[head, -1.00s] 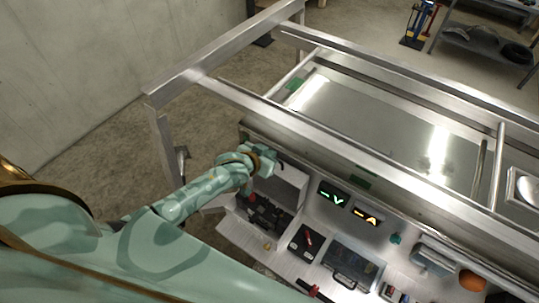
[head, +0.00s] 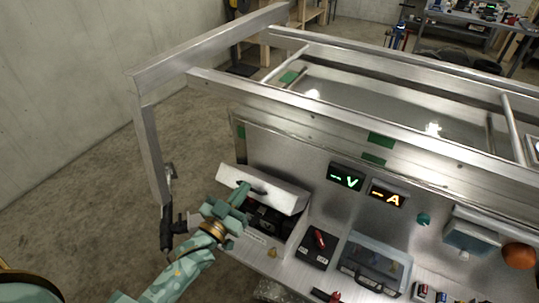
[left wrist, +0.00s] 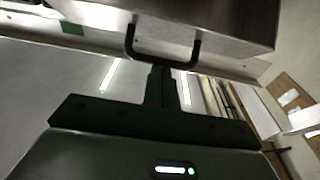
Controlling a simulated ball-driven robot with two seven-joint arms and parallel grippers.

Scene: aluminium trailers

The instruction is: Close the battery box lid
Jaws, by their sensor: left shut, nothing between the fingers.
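The battery box lid (head: 280,194) is a silver metal panel, partly open and tilted over the box in the head view. The battery box (head: 272,222) shows dark contents below the lid's front edge. My left gripper (head: 243,188) is shut and empty, at the left part of the lid by its black handle. In the left wrist view the shut fingers (left wrist: 161,84) point at the black handle (left wrist: 163,62) on the lid's face (left wrist: 215,22) and overlap its middle. I cannot tell whether they touch it. My right gripper is not in view.
The metal trailer rail (head: 330,120) runs behind the bench. Right of the box are a black case with a red item (head: 317,246), a clear-lidded case (head: 372,266) and lit V and A displays (head: 346,176). A trailer post (head: 150,150) stands left of the arm.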

